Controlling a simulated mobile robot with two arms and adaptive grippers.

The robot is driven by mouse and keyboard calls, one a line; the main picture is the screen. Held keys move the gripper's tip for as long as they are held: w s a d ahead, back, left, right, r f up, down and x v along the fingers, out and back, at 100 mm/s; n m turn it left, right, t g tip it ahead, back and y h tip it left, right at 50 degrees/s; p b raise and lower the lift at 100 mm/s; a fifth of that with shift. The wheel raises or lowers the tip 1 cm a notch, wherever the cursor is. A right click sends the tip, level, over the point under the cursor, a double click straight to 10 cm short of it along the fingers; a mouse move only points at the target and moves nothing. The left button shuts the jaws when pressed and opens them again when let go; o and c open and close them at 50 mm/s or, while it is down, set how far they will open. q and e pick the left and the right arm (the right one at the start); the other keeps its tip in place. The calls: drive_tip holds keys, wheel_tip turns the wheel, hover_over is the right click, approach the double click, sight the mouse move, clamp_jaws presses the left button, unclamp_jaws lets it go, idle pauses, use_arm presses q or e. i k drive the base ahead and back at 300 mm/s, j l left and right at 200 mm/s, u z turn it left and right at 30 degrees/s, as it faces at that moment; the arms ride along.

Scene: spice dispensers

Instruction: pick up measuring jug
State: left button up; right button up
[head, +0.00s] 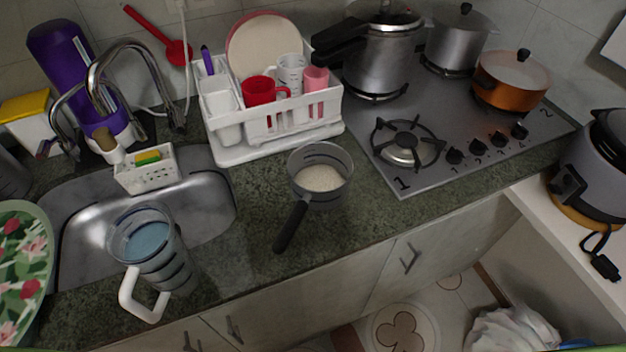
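A clear jug (176,268) with a white handle and dark bands, holding something bluish, stands at the front edge of the sink at the lower left. A small whitish cup-like jug (291,68) with markings on its side stands in the dish rack. I cannot tell for sure which of the two is the measuring jug. Neither of my grippers is in view, and no gripper touches either jug.
A saucepan (321,178) of pale grains sits mid-counter, its black handle pointing forward. Behind are the white dish rack (235,153) and faucet (97,85). The stove (460,110) with pots is right. A floral plate (22,265) is far left. The front counter between jug and stove is mostly clear.

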sight(145, 240)
drive_tip(key=u, duration=1.25)
drive_tip(key=k+l+u, duration=0.15)
drive_tip(key=l, duration=0.2)
drive_tip(key=k+l+u, duration=0.15)
drive_tip(key=l, duration=0.2)
drive_tip(key=i, duration=0.05)
